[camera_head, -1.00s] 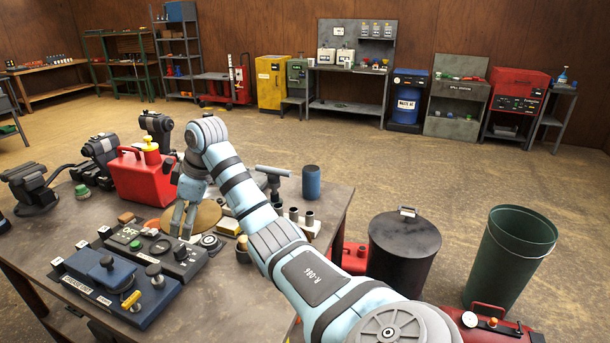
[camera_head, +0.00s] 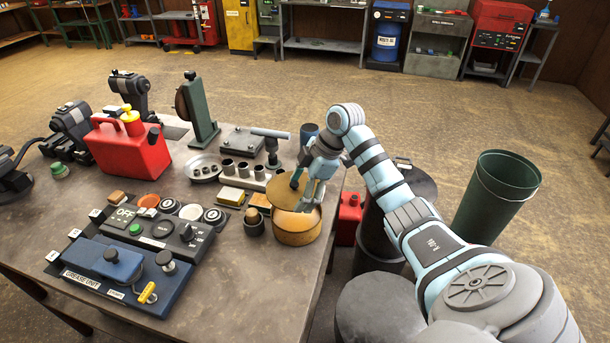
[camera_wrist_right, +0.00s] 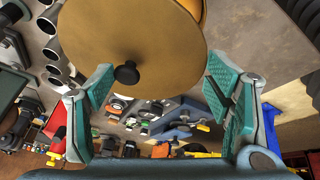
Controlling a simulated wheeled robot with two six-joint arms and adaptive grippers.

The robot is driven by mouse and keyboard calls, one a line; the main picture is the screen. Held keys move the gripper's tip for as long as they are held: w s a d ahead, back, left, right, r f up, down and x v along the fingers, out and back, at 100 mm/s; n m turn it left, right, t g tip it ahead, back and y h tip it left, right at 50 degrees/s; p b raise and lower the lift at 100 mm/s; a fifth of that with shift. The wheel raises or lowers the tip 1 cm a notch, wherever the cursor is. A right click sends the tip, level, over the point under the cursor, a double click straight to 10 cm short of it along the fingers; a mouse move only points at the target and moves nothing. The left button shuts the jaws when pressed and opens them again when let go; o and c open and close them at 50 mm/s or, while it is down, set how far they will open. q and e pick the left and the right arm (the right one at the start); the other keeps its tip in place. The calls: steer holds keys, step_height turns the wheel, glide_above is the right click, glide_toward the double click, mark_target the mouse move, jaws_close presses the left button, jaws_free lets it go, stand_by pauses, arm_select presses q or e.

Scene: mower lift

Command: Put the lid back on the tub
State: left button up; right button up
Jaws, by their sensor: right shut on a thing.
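The tub (camera_head: 298,232) is a round orange-tan container near the table's right edge. The lid (camera_head: 262,184) is a flat golden-brown disc. It hangs tilted above the tub's back left and does not sit squarely on it. My right gripper (camera_head: 302,192) is shut on the lid's rim. In the right wrist view the lid (camera_wrist_right: 140,35) shows its black knob between the fingers of the right gripper (camera_wrist_right: 158,82), and a sliver of the orange tub (camera_wrist_right: 202,12) shows behind it. The tub's opening is mostly hidden. My left gripper is out of view.
A dark brown round piece (camera_head: 254,222) stands just left of the tub. Yellow-white blocks (camera_head: 232,196) and a cup rack (camera_head: 244,173) lie behind. A blue grease unit (camera_head: 120,272) and a red can (camera_head: 130,150) fill the left. A green bin (camera_head: 497,195) stands on the floor.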

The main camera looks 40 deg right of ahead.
steer(key=shift+s+f+b, duration=0.55)
steer(key=shift+f+b, duration=0.3)
steer(key=shift+b, duration=0.05)
steer(key=f+b, duration=0.5)
steer(key=shift+w, duration=0.4)
steer(key=shift+s+r, duration=0.15)
steer(key=shift+r, duration=0.1)
steer(key=shift+p, duration=0.6)
steer(key=shift+p, duration=0.5)
